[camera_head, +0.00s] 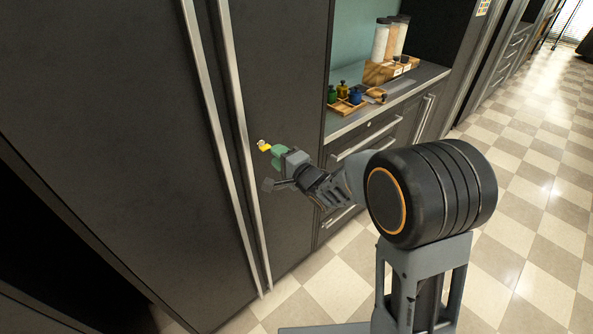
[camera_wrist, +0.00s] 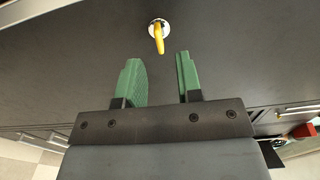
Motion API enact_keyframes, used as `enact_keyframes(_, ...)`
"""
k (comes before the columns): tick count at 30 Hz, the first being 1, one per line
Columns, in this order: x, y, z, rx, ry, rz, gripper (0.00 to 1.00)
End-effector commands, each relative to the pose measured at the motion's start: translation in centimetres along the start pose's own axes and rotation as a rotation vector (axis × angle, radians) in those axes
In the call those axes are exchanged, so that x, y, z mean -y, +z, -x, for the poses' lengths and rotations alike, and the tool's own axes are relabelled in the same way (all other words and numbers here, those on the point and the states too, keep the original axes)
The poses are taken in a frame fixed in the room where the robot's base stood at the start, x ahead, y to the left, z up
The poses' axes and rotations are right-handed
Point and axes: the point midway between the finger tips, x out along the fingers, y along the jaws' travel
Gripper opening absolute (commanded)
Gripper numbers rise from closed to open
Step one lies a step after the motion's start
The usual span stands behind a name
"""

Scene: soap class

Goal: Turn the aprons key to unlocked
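A yellow key (camera_head: 264,146) sits in a lock on the dark cabinet door (camera_head: 290,80), just right of a long vertical handle. In the wrist view the yellow key (camera_wrist: 159,40) sticks out of a round pale lock plate (camera_wrist: 158,27). My gripper (camera_head: 274,154) has green fingers and is close to the key in the head view. In the wrist view my gripper (camera_wrist: 158,58) is open, with a clear gap between its fingers. The key lies just beyond the fingertips, roughly in line with the gap, and nothing is held.
Two long vertical handles (camera_head: 228,130) run down the tall cabinet doors beside the key. To the right, a counter (camera_head: 425,75) holds a wooden tray (camera_head: 346,106) with small bottles and a wooden box (camera_head: 388,72) with tall jars. The checkered floor (camera_head: 530,190) at right is clear.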

Motion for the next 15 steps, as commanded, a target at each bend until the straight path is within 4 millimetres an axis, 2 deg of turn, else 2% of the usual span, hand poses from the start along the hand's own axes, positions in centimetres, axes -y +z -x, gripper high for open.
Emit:
enact_keyframes(1, -0.1, 0.0, 1.2, -0.002, -0.001, 0.001, 0.33)
enact_keyframes(6, 0.0, -0.1, 4.5, -0.003, 0.000, 0.000, 0.33)
enact_keyframes(15, 0.0, -0.1, 8.1, -0.001, 0.001, 0.000, 0.33)
